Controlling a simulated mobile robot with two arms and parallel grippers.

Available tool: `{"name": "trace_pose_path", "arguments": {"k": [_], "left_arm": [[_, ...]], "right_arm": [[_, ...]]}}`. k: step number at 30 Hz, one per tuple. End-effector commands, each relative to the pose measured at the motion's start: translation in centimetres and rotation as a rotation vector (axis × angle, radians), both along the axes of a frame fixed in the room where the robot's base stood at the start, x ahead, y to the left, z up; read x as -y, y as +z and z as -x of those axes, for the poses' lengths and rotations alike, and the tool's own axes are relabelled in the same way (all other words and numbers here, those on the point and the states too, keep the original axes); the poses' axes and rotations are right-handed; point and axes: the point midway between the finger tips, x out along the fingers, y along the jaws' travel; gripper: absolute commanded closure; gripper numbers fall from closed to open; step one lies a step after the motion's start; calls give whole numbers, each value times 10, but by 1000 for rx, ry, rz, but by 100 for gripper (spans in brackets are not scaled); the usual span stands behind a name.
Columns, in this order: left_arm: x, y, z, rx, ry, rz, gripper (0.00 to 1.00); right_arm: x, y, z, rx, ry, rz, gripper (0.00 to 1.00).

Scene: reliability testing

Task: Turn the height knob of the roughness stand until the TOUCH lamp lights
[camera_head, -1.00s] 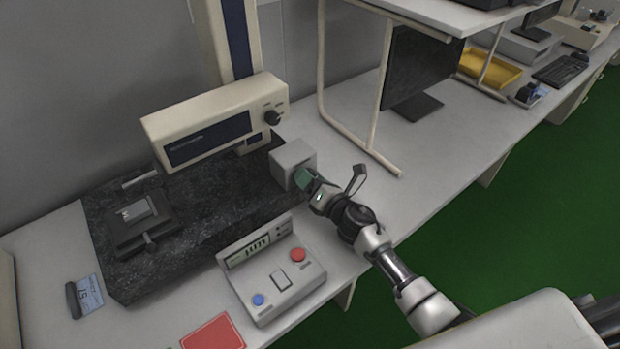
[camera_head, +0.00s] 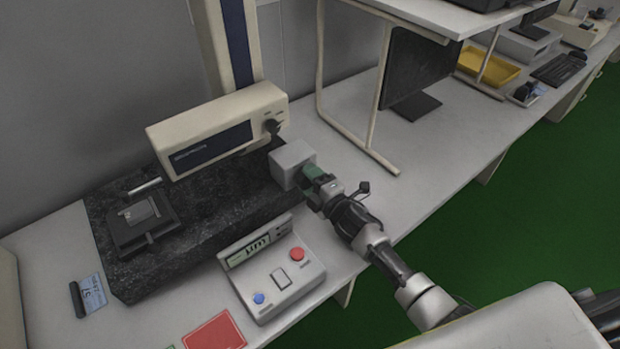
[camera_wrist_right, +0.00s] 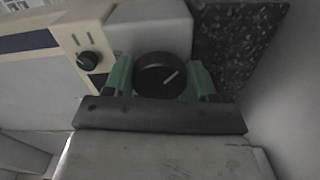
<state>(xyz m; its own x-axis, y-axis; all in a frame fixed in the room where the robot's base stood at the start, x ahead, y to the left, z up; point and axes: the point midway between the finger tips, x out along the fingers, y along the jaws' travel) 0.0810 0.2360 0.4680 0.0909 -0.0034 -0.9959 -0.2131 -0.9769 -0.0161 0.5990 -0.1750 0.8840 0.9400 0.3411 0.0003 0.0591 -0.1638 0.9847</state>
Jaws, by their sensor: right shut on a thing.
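The roughness stand has a dark granite base (camera_head: 205,230), a column (camera_head: 228,45) and a beige measuring head (camera_head: 222,122) above the base. A grey box (camera_head: 290,165) sits at the right end of the base. In the right wrist view the black height knob (camera_wrist_right: 158,74) with a white line is on that box. My right gripper (camera_head: 316,178) has its green fingers on both sides of the knob, shut on it; they hide the knob in the head view. I cannot make out a lit TOUCH lamp. My left gripper is out of view.
A control box (camera_head: 290,278) with a display, a red and a blue button stands close to my right arm. A small specimen fixture (camera_head: 140,225) is on the granite. A shelf frame leg (camera_head: 384,165) stands right of the gripper. A red card (camera_head: 213,332) lies in front.

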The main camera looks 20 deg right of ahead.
Motion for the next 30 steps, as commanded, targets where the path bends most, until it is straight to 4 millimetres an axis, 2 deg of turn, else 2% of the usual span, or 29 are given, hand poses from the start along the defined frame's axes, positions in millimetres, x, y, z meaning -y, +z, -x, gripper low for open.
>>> {"name": "trace_pose_path", "arguments": {"k": [6, 15, 30], "left_arm": [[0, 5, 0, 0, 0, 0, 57], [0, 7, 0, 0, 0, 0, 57], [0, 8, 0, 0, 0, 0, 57]], "right_arm": [[0, -1, 1, -60, 1, -158, 67], [-1, -2, 1, -111, 0, -297, 67], [-1, -3, 1, -128, 0, -344, 67]]}}
